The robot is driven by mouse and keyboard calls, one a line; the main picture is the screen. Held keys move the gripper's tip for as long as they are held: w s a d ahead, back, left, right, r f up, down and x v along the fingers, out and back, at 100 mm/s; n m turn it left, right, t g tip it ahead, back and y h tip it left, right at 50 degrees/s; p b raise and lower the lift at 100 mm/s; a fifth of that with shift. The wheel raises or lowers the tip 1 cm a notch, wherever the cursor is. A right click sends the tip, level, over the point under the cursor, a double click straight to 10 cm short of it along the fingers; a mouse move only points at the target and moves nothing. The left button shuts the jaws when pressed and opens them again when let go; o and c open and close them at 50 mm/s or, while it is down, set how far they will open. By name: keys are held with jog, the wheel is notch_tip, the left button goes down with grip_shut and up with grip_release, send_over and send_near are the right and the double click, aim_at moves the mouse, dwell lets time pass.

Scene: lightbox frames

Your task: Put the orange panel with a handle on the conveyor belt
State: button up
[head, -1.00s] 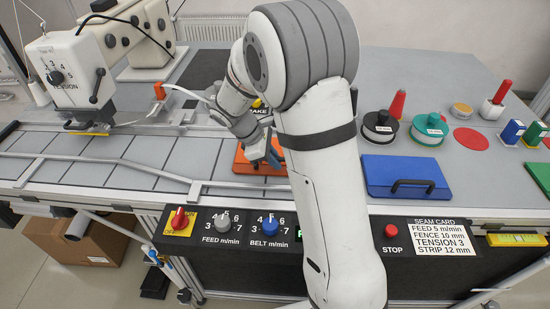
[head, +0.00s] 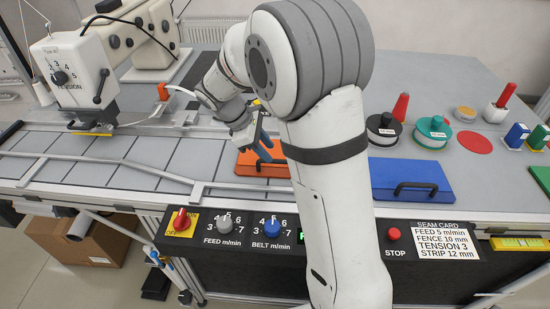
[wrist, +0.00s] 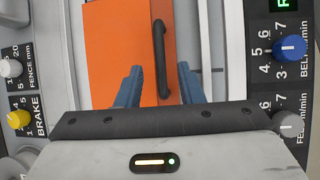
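My gripper (head: 262,150) is above the panel. In the wrist view its two blue fingers (wrist: 159,68) are spread apart, one on each side of the handle in the picture, and not closed on it. How high they are above the handle I cannot tell. The segmented grey conveyor belt (head: 100,151) runs to the left of the panel.
A blue panel with a handle (head: 405,175) lies to the right of my arm. Spools (head: 430,132) and small colored blocks stand behind it. A sewing machine (head: 75,72) stands over the belt at left. A metal guide rail (head: 130,163) runs along the belt. Control knobs (head: 272,226) line the front.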

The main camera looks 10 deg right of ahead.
jog(key=v, duration=0.5)
jog(key=s+d+r+m+t+y, duration=0.1)
jog(key=s+d+m+t+y, duration=0.1)
jog(key=s+m, duration=0.5)
jog(key=s+d+r+m+t+y, duration=0.1)
jog(key=s+d+m+y, duration=0.3)
jog(key=s, duration=1.1)
jog(key=m, duration=0.3)
jog(key=shift+t, duration=0.4)
